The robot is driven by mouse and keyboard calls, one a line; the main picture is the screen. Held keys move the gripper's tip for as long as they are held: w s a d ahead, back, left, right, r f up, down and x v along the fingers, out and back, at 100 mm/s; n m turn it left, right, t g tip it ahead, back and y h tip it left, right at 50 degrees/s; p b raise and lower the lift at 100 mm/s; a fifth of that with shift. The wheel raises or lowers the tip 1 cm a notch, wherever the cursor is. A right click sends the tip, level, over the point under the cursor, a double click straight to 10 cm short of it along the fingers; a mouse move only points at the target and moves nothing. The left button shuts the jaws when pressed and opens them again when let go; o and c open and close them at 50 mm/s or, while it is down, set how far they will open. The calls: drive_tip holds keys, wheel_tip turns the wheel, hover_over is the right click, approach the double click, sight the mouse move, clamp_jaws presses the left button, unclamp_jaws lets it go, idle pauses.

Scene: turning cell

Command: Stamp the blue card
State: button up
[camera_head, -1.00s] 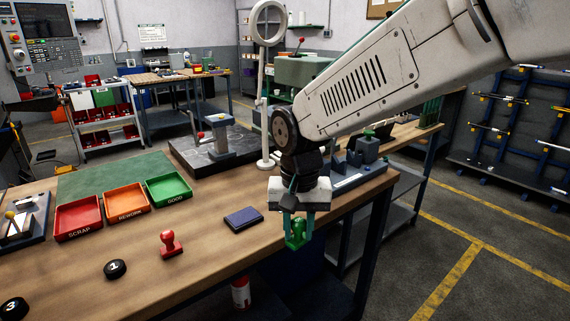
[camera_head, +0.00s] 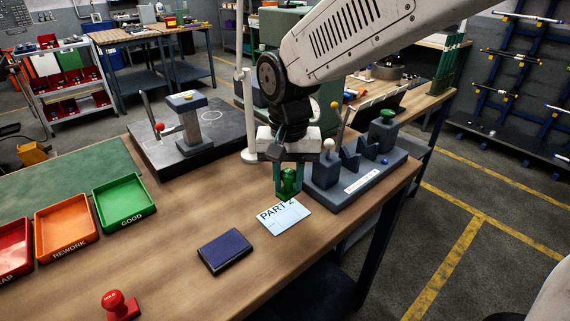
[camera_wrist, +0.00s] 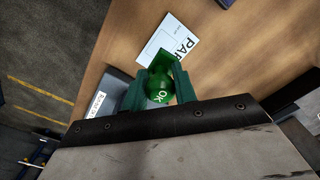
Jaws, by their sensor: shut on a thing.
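My gripper (camera_head: 288,180) is shut on a green stamp (camera_head: 289,183). The stamp's knob reads "OK" in the wrist view (camera_wrist: 160,90). A light blue card (camera_head: 287,217) marked "PART 2" lies flat on the bench, and it also shows in the wrist view (camera_wrist: 166,42). The stamp is over or just behind the card's far edge and hides part of it. I cannot tell whether it touches the card. A dark blue ink pad (camera_head: 225,252) lies left of the card, nearer the camera. A red stamp (camera_head: 119,305) stands at the front left.
A grey fixture block (camera_head: 362,185) with several posts stands close right of my gripper. Green (camera_head: 124,203), orange (camera_head: 66,235) and red trays sit at left. A dark plate (camera_head: 150,155) with a gauge stand is behind. Bench wood between the trays and pad is clear.

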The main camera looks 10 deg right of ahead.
drive_tip(key=f, duration=0.3)
drive_tip(key=shift+a+f, duration=0.15)
drive_tip(key=shift+a, duration=0.05)
drive_tip(key=shift+f, duration=1.25)
drive_tip(key=shift+s+f, duration=0.1)
drive_tip(key=shift+f, duration=0.5)
idle(0.9)
drive_tip(key=shift+r, duration=3.6)
